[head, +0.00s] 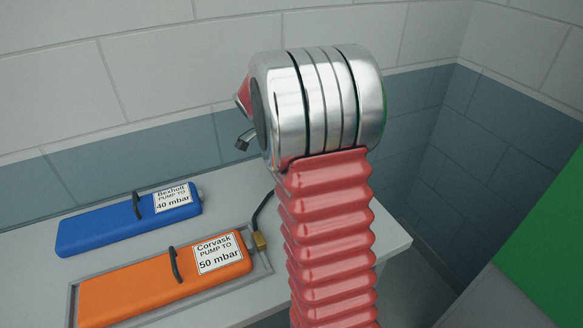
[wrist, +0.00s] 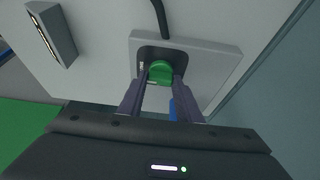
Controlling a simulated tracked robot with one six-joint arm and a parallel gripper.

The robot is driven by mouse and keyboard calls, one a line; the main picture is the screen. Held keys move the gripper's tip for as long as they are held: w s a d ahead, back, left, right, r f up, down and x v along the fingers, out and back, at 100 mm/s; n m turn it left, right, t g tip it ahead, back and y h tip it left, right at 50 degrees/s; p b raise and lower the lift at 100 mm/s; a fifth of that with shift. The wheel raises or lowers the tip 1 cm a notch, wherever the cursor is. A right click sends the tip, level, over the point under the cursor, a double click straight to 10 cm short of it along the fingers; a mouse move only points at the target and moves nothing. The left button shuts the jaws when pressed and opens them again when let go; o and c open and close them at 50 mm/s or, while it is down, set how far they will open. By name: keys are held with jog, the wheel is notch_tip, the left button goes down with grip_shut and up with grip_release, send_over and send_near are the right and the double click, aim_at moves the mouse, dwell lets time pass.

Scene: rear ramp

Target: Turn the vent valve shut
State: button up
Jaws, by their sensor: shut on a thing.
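The vent valve shows in the wrist view as a green knob (wrist: 160,72) on a dark panel set in a light grey housing (wrist: 205,62). My gripper (wrist: 160,84) has one finger on each side of the knob and is shut on it. The fingers hide part of the knob's sides. Small white lettering beside the knob is too small to read. In the head view my arm blocks the middle, and neither the knob nor my fingers can be made out.
A blue case (head: 110,224) labelled 40 mbar lies on the grey bench (head: 235,185). An orange case (head: 150,288) labelled 50 mbar lies in a shallow grey tray (head: 72,305), with a brass fitting (head: 260,240) and black hose at its end. A green panel (head: 545,240) stands at right.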

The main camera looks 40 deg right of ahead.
jog(key=shift+w+a, duration=0.1)
jog(key=shift+w, duration=0.15)
jog(key=o, duration=0.8)
jog(key=shift+o, duration=1.2)
jog(key=shift+s, duration=0.1)
jog(key=v, duration=1.3)
jog(key=shift+r, duration=0.3)
jog(key=shift+a, duration=0.1)
